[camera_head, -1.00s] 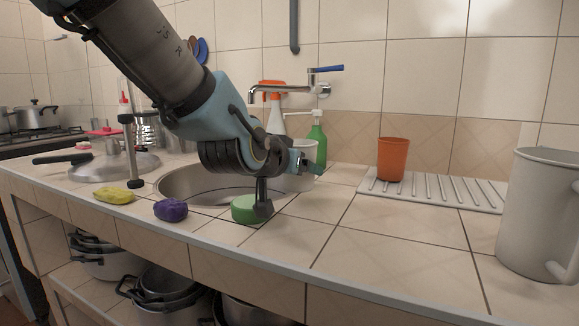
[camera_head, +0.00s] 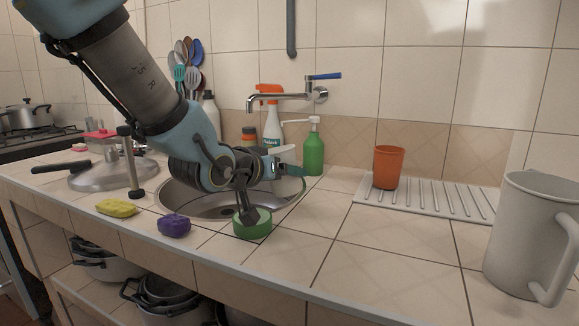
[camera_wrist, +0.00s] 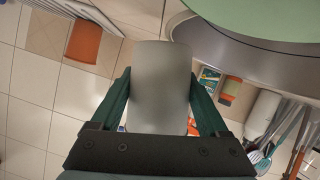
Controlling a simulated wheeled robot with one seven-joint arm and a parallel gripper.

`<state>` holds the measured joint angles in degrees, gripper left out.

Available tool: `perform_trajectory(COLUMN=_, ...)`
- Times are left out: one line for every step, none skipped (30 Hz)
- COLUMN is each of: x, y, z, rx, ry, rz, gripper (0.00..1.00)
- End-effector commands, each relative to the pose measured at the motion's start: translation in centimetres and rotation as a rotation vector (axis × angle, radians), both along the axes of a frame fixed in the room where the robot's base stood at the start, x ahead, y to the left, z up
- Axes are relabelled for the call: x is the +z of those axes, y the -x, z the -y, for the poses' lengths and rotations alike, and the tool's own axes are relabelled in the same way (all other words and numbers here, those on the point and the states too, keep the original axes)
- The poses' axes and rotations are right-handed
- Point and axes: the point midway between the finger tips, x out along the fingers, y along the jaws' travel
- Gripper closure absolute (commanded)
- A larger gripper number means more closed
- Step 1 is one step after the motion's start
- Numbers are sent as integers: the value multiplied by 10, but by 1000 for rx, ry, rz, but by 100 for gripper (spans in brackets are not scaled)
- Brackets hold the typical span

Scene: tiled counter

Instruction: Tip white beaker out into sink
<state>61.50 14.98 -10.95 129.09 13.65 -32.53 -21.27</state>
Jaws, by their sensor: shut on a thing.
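My gripper (camera_head: 287,169) is over the right part of the sink (camera_head: 190,208), below the tap. It is shut on the white beaker (camera_head: 291,187), which is partly hidden behind the fingers in the head view. In the wrist view the beaker (camera_wrist: 160,85) shows as a plain pale grey wall between the two teal fingers (camera_wrist: 159,76). It looks tilted, but its mouth and contents are not visible. The sink basin is partly hidden by my arm.
The tap (camera_head: 280,97) and green bottle (camera_head: 314,150) stand behind. An orange cup (camera_head: 388,168) is on the drainer (camera_head: 445,197); a large white jug (camera_head: 520,235) stands at right.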

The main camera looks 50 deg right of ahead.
Motion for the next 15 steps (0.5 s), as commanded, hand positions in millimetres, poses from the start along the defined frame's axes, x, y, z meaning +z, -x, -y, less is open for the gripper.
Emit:
perform_trajectory(x=6, y=-3, z=-1, rx=1, ry=3, rz=-11, gripper=100)
perform_trajectory(x=6, y=-5, z=-2, rx=1, ry=3, rz=-16, gripper=100)
perform_trajectory(x=7, y=-8, z=-2, rx=2, ry=5, rz=-24, gripper=100)
perform_trajectory(x=8, y=-9, z=-2, rx=2, ry=8, rz=-32, gripper=100)
perform_trajectory(x=9, y=-11, z=-2, rx=1, ry=9, rz=-36, gripper=100)
perform_trajectory(x=10, y=-13, z=-3, rx=3, ry=11, rz=-45, gripper=100)
perform_trajectory(x=11, y=-15, z=-4, rx=3, ry=13, rz=-51, gripper=100)
perform_trajectory(x=11, y=-17, z=-4, rx=2, ry=16, rz=-57, gripper=100)
perform_trajectory(x=12, y=-19, z=-4, rx=2, ry=18, rz=-67, gripper=100)
perform_trajectory(x=13, y=-20, z=-5, rx=2, ry=19, rz=-74, gripper=100)
perform_trajectory(x=13, y=-22, z=-6, rx=1, ry=20, rz=-80, gripper=100)
perform_trajectory(x=15, y=-24, z=-6, rx=1, ry=23, rz=-90, gripper=100)
perform_trajectory(x=16, y=-26, z=-7, rx=0, ry=25, rz=-96, gripper=100)
perform_trajectory(x=9, y=-24, z=-6, rx=-1, ry=29, rz=-127, gripper=100)
perform_trajectory(x=4, y=-22, z=-6, rx=0, ry=40, rz=-165, gripper=100)
